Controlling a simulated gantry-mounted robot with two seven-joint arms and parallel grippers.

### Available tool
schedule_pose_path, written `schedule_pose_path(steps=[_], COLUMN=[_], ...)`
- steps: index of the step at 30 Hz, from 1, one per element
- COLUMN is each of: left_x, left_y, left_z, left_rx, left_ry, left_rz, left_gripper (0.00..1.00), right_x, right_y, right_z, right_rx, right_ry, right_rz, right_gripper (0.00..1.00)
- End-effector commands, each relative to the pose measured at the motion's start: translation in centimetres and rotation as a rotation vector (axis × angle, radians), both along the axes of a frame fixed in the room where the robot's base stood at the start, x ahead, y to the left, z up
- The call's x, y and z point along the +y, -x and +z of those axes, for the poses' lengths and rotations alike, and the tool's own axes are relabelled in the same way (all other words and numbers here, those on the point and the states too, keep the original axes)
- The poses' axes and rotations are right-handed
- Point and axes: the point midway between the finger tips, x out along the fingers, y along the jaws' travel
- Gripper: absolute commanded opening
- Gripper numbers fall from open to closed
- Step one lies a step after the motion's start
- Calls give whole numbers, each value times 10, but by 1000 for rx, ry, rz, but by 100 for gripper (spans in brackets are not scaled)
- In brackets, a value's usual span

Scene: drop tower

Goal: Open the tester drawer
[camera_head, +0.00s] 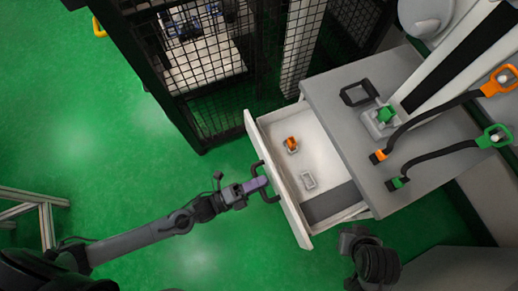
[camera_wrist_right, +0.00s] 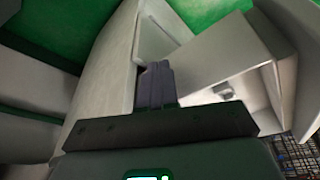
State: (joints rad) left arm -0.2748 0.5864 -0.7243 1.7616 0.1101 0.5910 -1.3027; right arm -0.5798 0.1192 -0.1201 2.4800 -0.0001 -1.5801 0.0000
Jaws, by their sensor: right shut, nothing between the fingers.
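The tester drawer (camera_head: 276,172) is pulled out from the grey-topped cabinet (camera_head: 345,110), and its white inside shows. Its dark handle (camera_head: 272,196) is on the front panel. My left gripper (camera_head: 261,183) is at the handle, its purplish fingers closed on the bar. My right gripper (camera_head: 352,236) is below the drawer's lower right corner in the head view, apart from it. In the right wrist view its fingers (camera_wrist_right: 156,84) are together and empty, with the open drawer (camera_wrist_right: 225,55) beyond them.
An orange piece (camera_head: 291,144) and a small grey bracket (camera_head: 308,180) lie in the drawer. Orange and green hooked straps (camera_head: 440,152) lie on the cabinet top. A black mesh cage (camera_head: 205,75) stands behind the drawer.

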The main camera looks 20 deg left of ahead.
Motion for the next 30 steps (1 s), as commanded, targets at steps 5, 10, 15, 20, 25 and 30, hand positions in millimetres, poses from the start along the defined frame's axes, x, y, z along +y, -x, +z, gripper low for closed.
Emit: schedule_pose_path(steps=[5, 10, 15, 20, 25, 30], left_x=[0, 4, 18, 38, 58, 72], left_y=[0, 3, 17, 36, 54, 66], left_z=[-1, -2, -4, -10, -15, -19], left_rx=[1, 3, 4, 5, 3, 2], left_ry=[-1, -3, -3, -4, -4, -2], left_rz=[0, 0, -1, 0, 0, 0], left_gripper=[41, 41, 41, 41, 41, 41], right_x=[0, 0, 0, 0, 0, 0], right_y=[0, 0, 0, 0, 0, 0], right_z=[0, 2, 8, 15, 21, 24], right_rx=[1, 1, 1, 1, 1, 1], right_ry=[0, 0, 0, 0, 0, 0], right_rz=[0, 0, 0, 1, 1, 1], right_gripper=[0, 0, 0, 0, 0, 0])
